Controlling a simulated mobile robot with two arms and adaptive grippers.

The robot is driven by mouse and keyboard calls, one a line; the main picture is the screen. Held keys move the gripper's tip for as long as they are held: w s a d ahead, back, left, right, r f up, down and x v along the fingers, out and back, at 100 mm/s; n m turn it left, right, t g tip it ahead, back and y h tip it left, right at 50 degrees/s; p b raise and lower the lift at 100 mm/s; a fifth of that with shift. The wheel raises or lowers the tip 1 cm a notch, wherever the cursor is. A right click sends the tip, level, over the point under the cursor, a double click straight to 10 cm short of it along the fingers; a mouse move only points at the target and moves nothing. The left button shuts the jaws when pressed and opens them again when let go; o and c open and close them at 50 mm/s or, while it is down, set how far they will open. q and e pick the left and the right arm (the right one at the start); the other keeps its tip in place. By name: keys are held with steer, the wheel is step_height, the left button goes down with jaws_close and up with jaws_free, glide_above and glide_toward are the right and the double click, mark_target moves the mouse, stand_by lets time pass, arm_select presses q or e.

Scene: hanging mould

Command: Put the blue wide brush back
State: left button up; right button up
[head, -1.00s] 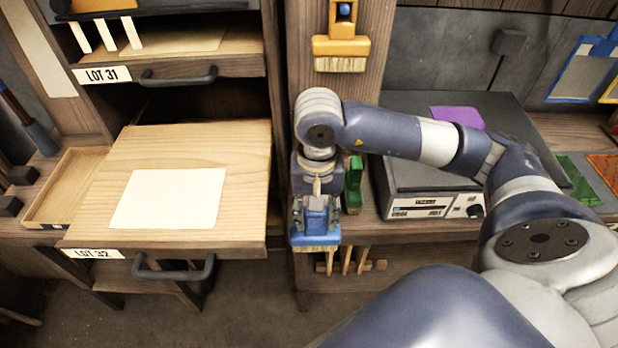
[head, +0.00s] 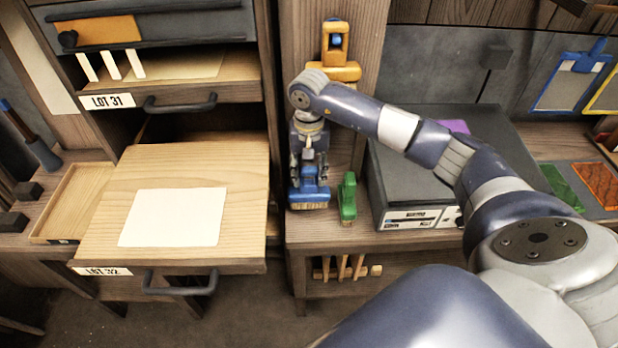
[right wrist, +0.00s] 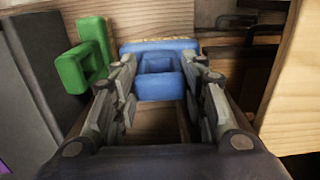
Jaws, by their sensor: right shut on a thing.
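The blue wide brush (head: 309,196) is upright with its bristles down, at the left end of the bench beside the drawer unit. My right gripper (head: 309,168) points down and is shut on its handle. In the right wrist view the blue brush (right wrist: 160,82) lies between the two fingers (right wrist: 162,72). I cannot tell whether the bristles touch the bench top. The arm hides part of the post behind. My left gripper is not in view.
A green brush (head: 347,197) stands close to the right of the blue one. A grey device (head: 405,190) stands further right. The open LOT 32 drawer (head: 250,220) juts out at left, holding a pale sheet (head: 175,217).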

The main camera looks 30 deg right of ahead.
step_height(320, 180, down, 3)
steer(key=shift+s+r+p, duration=0.1)
steer(key=shift+p, duration=0.75)
steer(key=shift+f+b, duration=0.35)
steer(key=o, duration=1)
steer(key=shift+o, duration=0.2)
steer(key=shift+r, duration=0.15)
steer(key=shift+r+p, duration=0.2)
steer(key=shift+p, duration=0.1)
step_height(320, 180, up, 6)
steer(key=b, duration=0.2)
steer(key=shift+r+b, duration=0.15)
steer(key=shift+b, duration=0.2)
steer(key=shift+r, duration=0.45)
